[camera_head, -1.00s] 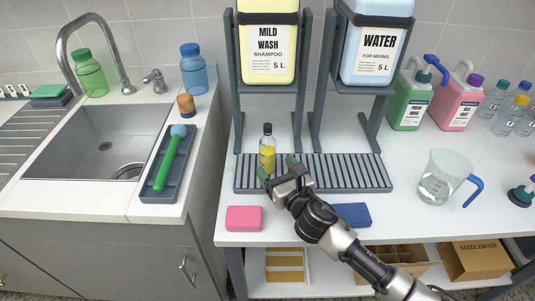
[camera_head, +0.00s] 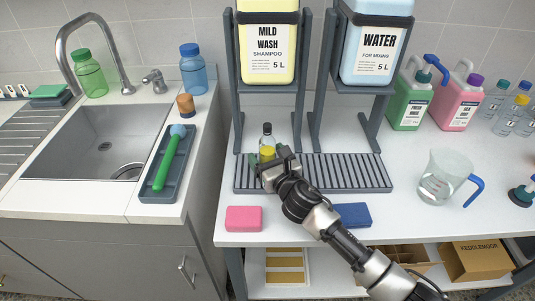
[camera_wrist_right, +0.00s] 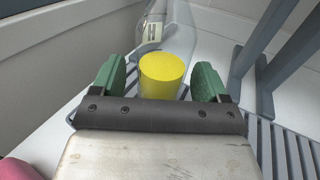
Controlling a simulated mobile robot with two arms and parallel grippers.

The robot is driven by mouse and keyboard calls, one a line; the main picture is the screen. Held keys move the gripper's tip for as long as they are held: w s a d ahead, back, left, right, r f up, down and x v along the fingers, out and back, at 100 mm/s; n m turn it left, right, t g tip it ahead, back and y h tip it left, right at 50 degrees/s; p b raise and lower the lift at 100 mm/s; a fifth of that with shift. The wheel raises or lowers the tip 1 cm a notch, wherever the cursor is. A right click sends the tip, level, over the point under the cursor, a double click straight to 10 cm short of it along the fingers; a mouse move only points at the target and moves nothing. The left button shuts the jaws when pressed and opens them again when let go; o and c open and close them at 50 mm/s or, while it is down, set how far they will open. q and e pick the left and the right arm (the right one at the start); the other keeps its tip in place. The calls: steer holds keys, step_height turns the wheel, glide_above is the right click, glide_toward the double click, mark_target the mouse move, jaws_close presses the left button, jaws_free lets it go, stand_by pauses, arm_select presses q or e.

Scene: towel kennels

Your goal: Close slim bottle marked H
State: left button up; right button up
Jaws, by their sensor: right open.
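A slim clear bottle (camera_head: 267,140) with yellow liquid stands upright at the left end of the slatted grey rack, below the shampoo jug. In the right wrist view the bottle's clear wall (camera_wrist_right: 181,32) and yellow liquid (camera_wrist_right: 162,76) show, the top cut off by the frame. My right gripper (camera_head: 268,159) is open at the bottle's lower part, its green fingers (camera_wrist_right: 159,78) on either side with small gaps. My left gripper is not in view.
The slatted rack (camera_head: 340,172) is otherwise bare. A pink sponge (camera_head: 243,218) and a blue block (camera_head: 352,215) lie in front of it. Grey stand posts (camera_head: 315,130) rise behind. A clear jug (camera_head: 437,180) stands right; the sink (camera_head: 95,140) is left.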

mark_target(272, 148)
steer(key=c, duration=1.1)
steer(key=shift+o, duration=0.2)
steer(key=shift+r, duration=0.1)
step_height(272, 148, up, 4)
steer(key=shift+r+p, duration=0.15)
steer(key=shift+p, duration=0.65)
steer(key=s+d+r+p, duration=0.1)
steer(key=s+d+r, duration=0.1)
steer(key=d+r, duration=0.4)
steer(key=d, duration=0.5)
steer(key=shift+s+d+r+p, duration=0.2)
steer(key=shift+s+r+p, duration=0.1)
